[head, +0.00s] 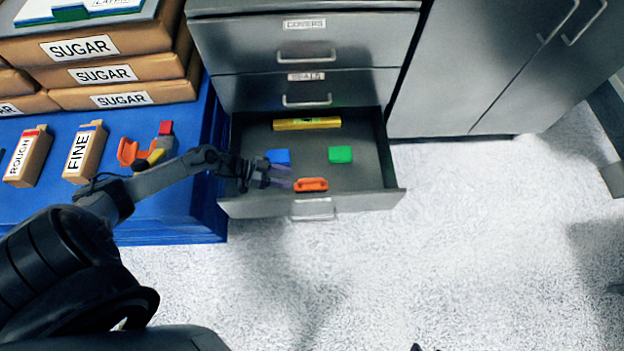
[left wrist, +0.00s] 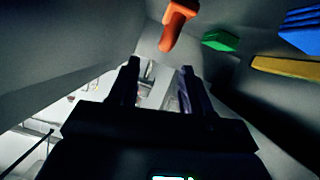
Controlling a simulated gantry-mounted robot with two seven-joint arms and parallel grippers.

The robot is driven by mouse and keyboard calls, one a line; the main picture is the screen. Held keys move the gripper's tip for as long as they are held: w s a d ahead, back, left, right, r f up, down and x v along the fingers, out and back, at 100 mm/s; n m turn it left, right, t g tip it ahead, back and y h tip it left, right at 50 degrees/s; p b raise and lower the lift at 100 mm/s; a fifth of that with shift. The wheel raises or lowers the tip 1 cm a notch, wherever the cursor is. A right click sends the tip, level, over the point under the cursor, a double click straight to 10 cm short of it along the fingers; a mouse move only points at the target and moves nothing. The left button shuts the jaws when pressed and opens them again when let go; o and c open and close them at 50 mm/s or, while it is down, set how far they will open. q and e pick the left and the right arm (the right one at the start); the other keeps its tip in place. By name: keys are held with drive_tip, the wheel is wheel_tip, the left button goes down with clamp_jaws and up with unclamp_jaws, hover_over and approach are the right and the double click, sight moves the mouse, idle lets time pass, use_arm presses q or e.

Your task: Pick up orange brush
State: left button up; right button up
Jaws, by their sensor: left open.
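The orange brush (head: 311,184) lies in the open bottom drawer, close to its front wall. It also shows at the top of the left wrist view (left wrist: 178,24), beyond the fingertips. My left gripper (head: 282,177) is open and empty over the drawer, its fingers just left of the brush and pointing toward it. In the left wrist view my left gripper (left wrist: 158,78) has its two fingers apart with nothing between them. I cannot tell the exact height of the fingers over the drawer floor. My right gripper is not in view.
The drawer (head: 372,204) also holds a blue block (head: 278,156), a green block (head: 340,154) and a yellow bar (head: 307,123). Drawer walls surround them. A blue pallet (head: 185,222) with sugar boxes (head: 100,46) stands to the left. Floor (head: 480,250) at the right is clear.

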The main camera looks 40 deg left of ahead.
sight(313, 179)
use_arm(q)
drive_tip(key=b+x, duration=0.1)
drive_tip(key=x, duration=0.3)
drive_tip(key=shift+f+b, duration=0.2)
drive_tip(key=shift+b, duration=0.2)
drive_tip(key=shift+w+d+f, duration=0.1)
drive_tip(key=shift+w+d, duration=0.35)
drive_tip(key=b+x, duration=0.1)
drive_tip(key=x, duration=0.1)
drive_tip(key=b+x, duration=0.2)
drive_tip(key=shift+w+a+f, duration=0.2)
drive_tip(key=shift+w, duration=0.05)
drive_tip(key=shift+w+d+b, duration=0.35)
drive_tip(key=shift+w+d, duration=0.05)
drive_tip(key=shift+s, duration=0.1)
drive_tip(key=shift+a, duration=0.15)
drive_tip(key=c, duration=0.5)
clamp_jaws()
